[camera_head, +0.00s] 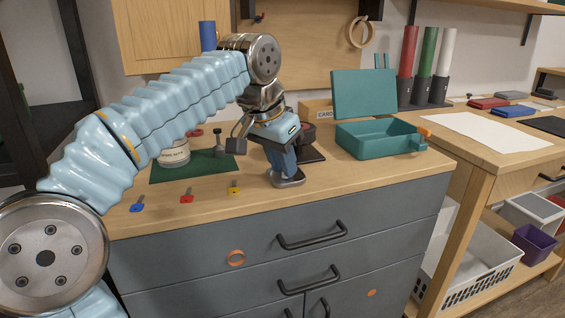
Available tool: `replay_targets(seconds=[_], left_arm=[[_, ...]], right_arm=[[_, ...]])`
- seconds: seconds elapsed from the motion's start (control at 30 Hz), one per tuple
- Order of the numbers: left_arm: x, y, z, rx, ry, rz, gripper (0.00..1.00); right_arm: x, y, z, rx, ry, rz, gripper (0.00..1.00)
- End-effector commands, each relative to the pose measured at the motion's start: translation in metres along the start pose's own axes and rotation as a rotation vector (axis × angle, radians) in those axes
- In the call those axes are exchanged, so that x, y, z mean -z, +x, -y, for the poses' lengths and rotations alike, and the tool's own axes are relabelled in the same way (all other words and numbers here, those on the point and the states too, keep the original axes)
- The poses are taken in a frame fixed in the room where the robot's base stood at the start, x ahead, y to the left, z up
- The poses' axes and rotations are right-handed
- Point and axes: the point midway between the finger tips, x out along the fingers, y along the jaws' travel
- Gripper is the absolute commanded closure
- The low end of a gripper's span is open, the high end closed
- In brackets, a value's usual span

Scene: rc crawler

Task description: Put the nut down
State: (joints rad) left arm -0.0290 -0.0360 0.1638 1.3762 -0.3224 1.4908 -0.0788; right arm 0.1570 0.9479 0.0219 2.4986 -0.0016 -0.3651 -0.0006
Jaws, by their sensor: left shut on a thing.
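My left gripper (258,141) hangs from the light-blue arm that comes in from the left. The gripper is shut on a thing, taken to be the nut. I cannot make out the nut itself; it is too small or hidden by the fingers and wrist. I cannot tell whether the gripper touches the blue tool. My right gripper is not in view.
A labelled white jar (174,153) and a small dark-knobbed metal piece (218,150) stand on the mat. Blue, red (187,196) and yellow small pieces lie along the front edge. An open teal box (372,140) stands to the right. Bare wood (325,178) lies before it.

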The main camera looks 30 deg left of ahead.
Motion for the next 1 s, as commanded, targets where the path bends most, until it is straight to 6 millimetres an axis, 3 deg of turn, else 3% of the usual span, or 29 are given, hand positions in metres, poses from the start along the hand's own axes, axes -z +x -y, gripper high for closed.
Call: replay_targets(seconds=[0.13,0.17,0.23,0.57,0.67,1.0], left_arm=[[-0.001,0.003,0.0,0.0,0.0,0.0,1.0],[-0.001,0.003,0.0,0.0,0.0,0.0,0.78],[-0.001,0.002,0.0,0.0,0.0,0.0,0.69],[0.001,-0.003,0.0,0.0,0.0,0.0,0.69],[0.002,-0.015,0.0,0.0,0.0,-0.004,0.69],[0.002,-0.092,0.0,0.001,0.001,-0.003,0.69]], right_arm=[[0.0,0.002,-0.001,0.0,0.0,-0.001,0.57],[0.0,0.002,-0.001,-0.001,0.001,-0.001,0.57],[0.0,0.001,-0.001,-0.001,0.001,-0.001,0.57],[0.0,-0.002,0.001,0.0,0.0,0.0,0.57],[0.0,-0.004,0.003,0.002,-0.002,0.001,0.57],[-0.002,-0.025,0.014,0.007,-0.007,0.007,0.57]])
